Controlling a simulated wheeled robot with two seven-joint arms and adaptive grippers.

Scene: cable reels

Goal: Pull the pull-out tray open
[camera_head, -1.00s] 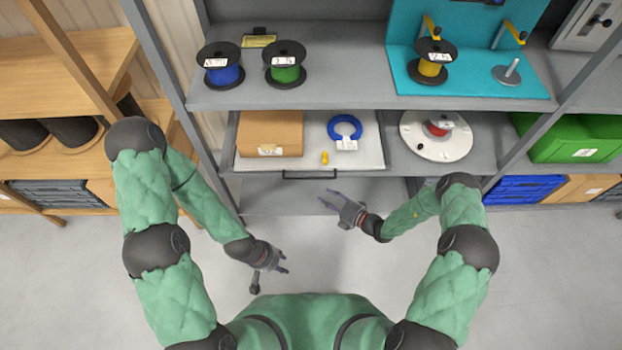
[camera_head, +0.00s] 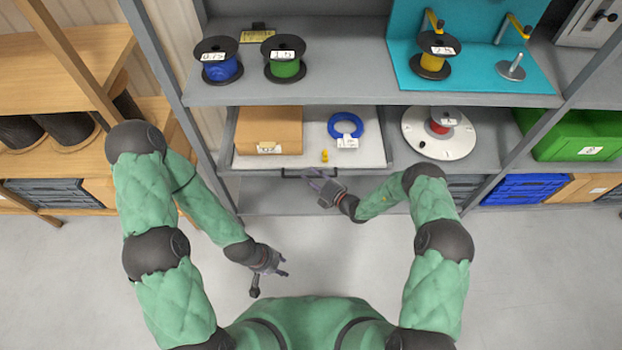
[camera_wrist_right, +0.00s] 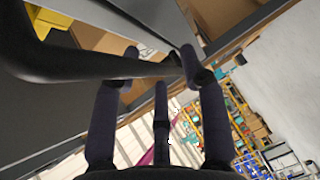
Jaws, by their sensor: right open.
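The pull-out tray (camera_head: 373,155) is a light, shallow tray below the middle shelf board. Its dark bar handle (camera_head: 290,175) runs along the front edge. My right gripper (camera_head: 313,180) is open at the right end of this handle. In the right wrist view the dark handle (camera_wrist_right: 70,65) crosses by the spread fingers of my right gripper (camera_wrist_right: 160,65); I cannot tell whether they touch it. My left gripper (camera_head: 272,277) hangs over the floor, below and left of the handle, with its fingers apart and empty.
On the tray are a brown box (camera_head: 268,131), a blue cable ring (camera_head: 345,125) and a small yellow piece (camera_head: 325,156). A white disc with a red reel (camera_head: 437,140) stands to the right. Reels stand on the board above. The floor (camera_head: 330,245) before the shelf is clear.

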